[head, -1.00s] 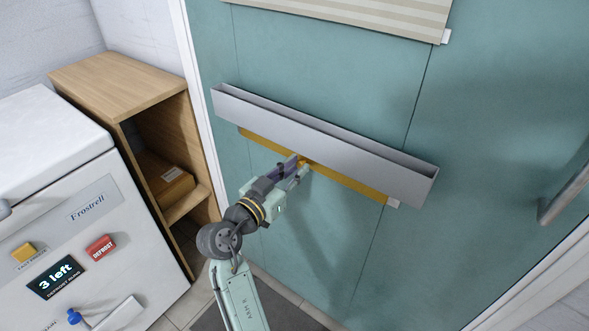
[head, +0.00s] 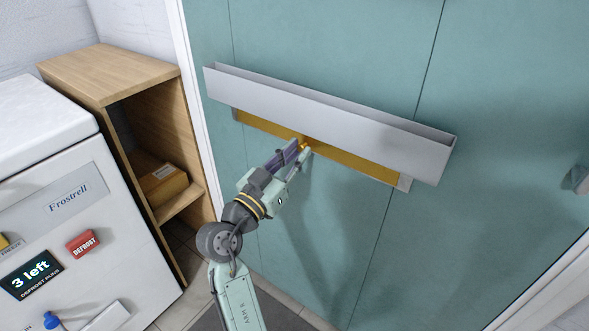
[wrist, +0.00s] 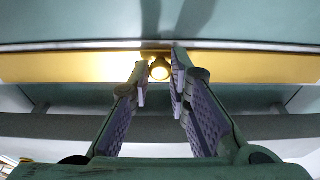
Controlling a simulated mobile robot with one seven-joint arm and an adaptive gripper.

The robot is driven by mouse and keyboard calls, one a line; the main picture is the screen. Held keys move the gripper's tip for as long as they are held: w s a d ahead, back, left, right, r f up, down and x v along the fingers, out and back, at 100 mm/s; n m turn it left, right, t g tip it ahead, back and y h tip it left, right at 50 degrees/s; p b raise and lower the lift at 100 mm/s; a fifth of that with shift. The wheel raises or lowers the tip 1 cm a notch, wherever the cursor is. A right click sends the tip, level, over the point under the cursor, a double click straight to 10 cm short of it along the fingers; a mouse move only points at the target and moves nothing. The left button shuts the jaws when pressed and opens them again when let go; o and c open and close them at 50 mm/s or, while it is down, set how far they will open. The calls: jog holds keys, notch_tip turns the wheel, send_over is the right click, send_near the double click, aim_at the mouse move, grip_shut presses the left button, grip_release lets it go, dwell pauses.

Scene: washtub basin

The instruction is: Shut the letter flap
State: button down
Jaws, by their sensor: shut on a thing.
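The letter flap (head: 350,159) is a long brass-yellow strip on the teal door, below a grey open-topped trough that covers its upper part in the head view. It also spans the wrist view (wrist: 240,68). A small round brass knob (wrist: 160,69) sticks out at its middle. My gripper (head: 302,149) is at the flap's middle, its fingers shut on the knob from either side. In the wrist view the fingertips (wrist: 160,77) flank the knob. The flap's exact angle to the door is hard to tell.
The grey trough (head: 320,110) juts from the door (head: 470,230) just above my gripper. A wooden shelf unit (head: 110,72) with a box (head: 163,186) stands left of the door, beside a white freezer (head: 60,150). A door handle (head: 576,180) is at the right.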

dwell(0.3)
jog(key=c, duration=1.5)
grip_release()
jog(key=shift+a, duration=0.1)
jog(key=v, duration=1.2)
